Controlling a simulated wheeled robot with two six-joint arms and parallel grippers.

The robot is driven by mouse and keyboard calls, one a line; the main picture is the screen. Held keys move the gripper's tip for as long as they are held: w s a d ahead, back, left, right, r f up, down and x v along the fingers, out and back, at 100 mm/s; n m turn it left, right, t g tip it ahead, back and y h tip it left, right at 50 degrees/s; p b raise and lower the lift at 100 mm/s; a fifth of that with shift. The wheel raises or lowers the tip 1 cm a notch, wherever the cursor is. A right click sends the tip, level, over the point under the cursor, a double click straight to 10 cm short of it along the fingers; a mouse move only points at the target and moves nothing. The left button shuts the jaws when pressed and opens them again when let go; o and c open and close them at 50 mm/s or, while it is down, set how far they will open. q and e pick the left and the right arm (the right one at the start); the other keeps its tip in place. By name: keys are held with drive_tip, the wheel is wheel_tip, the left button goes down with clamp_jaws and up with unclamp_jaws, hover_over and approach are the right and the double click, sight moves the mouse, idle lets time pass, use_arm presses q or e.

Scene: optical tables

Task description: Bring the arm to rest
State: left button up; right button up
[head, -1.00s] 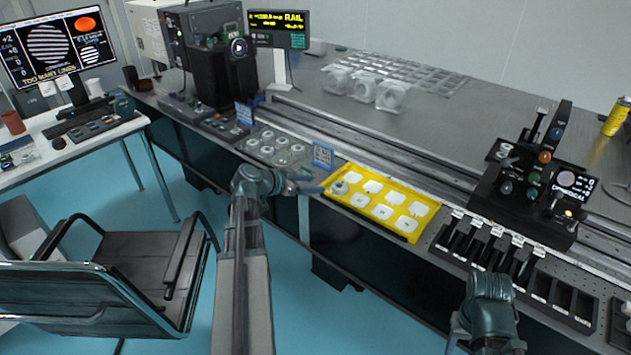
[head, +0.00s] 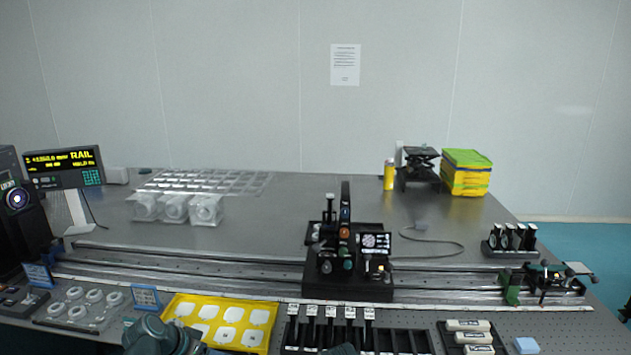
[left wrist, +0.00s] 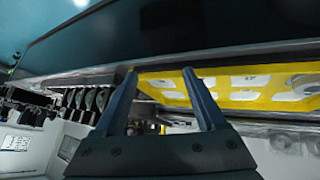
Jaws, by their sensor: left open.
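My left gripper (left wrist: 160,72) is open in the left wrist view, with nothing between its two fingers. The edge of the yellow tray (left wrist: 232,88) shows beyond the fingertips; I cannot tell the gap between them. In the head view a part of my left arm (head: 158,337) shows at the bottom edge, in front of the yellow tray (head: 259,337); its fingers are not visible there. My right gripper is in neither current view.
The optical table (head: 300,205) spans the head view. A black instrument (head: 345,280) stands at its rail, with black slots (head: 330,338) in front. A rail display (head: 65,168) is at left, a yellow-green stack (head: 466,175) at the back right. The table middle is largely clear.

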use_arm(q)
drive_tip(key=s+d+r+g+y+p, duration=0.2)
drive_tip(key=s+d+g+y+p, duration=0.4)
drive_tip(key=s+d, duration=0.9)
drive_tip(key=d, duration=0.4)
drive_tip(key=shift+s+d+n+y, duration=0.3)
drive_tip(key=shift+s+d+y, duration=0.1)
